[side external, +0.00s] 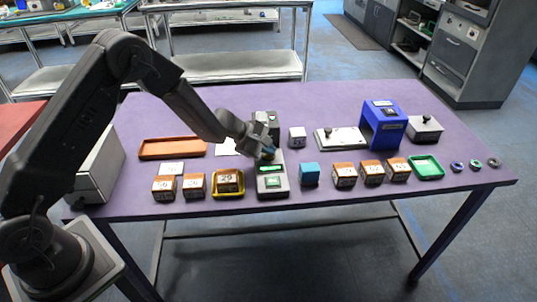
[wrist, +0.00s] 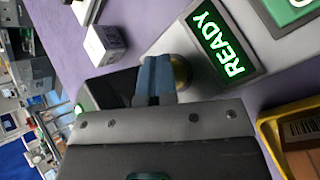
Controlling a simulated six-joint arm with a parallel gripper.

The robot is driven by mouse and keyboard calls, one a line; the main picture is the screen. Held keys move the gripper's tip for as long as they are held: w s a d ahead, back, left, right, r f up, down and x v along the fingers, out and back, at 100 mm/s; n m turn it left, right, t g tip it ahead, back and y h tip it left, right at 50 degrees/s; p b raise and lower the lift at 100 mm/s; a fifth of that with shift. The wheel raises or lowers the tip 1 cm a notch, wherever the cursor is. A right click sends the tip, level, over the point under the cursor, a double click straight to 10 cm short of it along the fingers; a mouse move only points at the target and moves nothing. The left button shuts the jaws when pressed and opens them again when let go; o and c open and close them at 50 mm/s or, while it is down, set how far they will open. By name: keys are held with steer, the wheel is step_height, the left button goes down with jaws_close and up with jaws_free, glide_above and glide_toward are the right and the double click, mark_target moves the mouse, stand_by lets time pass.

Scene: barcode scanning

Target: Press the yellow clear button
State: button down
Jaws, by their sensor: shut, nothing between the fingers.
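The yellow button (wrist: 181,72) is a round, dull yellow knob on the grey device, beside its green READY screen (wrist: 223,43). It is partly hidden behind my fingertips. My gripper (wrist: 156,78) is shut and empty, its blue-grey fingers together right at the button in the wrist view. I cannot tell whether they touch it or press it down. In the side view, my gripper (side external: 267,150) points down at the back end of the grey device (side external: 284,191), and the button is hardly visible there.
A yellow tray (side external: 241,195) with a brown box stands just left of the device, and a blue cube (side external: 309,174) on its right. A dark device (side external: 265,124) stands behind. Several labelled boxes line the front; a blue stand (side external: 385,122) is at right.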

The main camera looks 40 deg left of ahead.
mark_target(268, 157)
steer(key=shift+r, duration=0.8)
steer(key=shift+r, duration=2.5)
steer(key=s+d+r+m+g, duration=0.1)
steer(key=s+d+r+m, duration=0.2)
steer(key=s+r+m, duration=0.45)
steer(key=s+d+r+m+g, duration=0.15)
steer(key=s+r+m, duration=0.25)
steer(key=s+r, duration=0.55)
steer(key=s+a+r+m+y, duration=0.1)
steer(key=s+a+m+y, duration=0.1)
steer(key=s, duration=0.7)
steer(key=s+a+r+m+y, duration=0.1)
steer(key=s+a+m+y, duration=0.2)
steer(key=s, duration=0.7)
steer(key=m+t, duration=0.1)
steer(key=m, duration=0.1)
steer(key=shift+s+a+r+m+y, duration=0.15)
steer(key=shift+s+m+y, duration=0.05)
steer(key=shift+m+y, duration=0.2)
